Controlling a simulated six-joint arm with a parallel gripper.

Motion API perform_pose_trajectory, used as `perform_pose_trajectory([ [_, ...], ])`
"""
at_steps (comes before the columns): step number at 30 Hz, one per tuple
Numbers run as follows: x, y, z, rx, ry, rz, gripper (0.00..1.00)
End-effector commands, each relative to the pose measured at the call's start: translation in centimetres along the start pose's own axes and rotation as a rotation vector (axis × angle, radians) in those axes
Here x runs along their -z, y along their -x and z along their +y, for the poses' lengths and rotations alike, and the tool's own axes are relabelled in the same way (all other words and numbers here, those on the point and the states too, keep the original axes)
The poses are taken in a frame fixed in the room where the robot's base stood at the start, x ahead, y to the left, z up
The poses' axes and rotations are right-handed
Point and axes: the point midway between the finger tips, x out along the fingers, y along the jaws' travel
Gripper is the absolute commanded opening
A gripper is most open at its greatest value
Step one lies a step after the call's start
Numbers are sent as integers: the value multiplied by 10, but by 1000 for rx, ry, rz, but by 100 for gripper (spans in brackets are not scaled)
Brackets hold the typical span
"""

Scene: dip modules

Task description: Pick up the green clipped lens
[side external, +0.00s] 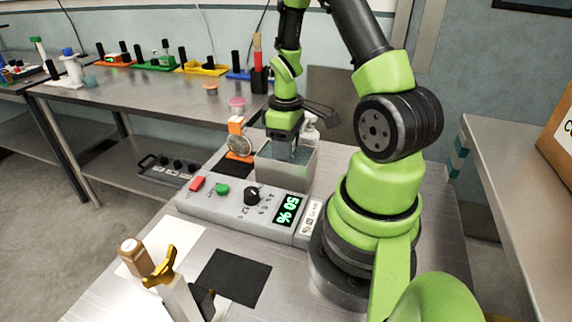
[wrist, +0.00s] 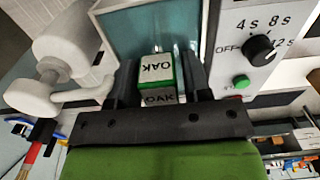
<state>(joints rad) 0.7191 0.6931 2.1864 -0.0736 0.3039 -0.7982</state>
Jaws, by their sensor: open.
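My gripper (side external: 291,150) points down over the grey tank (side external: 285,176) on the near bench. In the wrist view its two dark fingers (wrist: 160,85) are apart, over the tank's opening. A white and green block marked "OAK" (wrist: 157,68) shows between the fingers; I cannot tell whether it touches them. I cannot make out a green clipped lens for certain. A round clear lens in an orange clip (side external: 237,126) stands upright just left of the tank. A green tray (side external: 155,63) with black posts and a small item sits on the back bench.
A control box (side external: 243,205) with red and green buttons, a knob and a "50 %" display stands before the tank. A white bottle (side external: 310,130) is behind it. A black mat (side external: 234,277) lies clear in front. Orange (side external: 118,60) and yellow (side external: 203,69) trays line the back bench.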

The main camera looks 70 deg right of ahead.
Motion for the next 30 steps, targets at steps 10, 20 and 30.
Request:
perform_pose_trajectory([
  [10, 0, -7, 0, -1, 0, 1, 40],
  [20, 0, -6, 0, -1, 0, 1, 0],
  [30, 1, 10, 1, -4, -1, 5, 0],
])
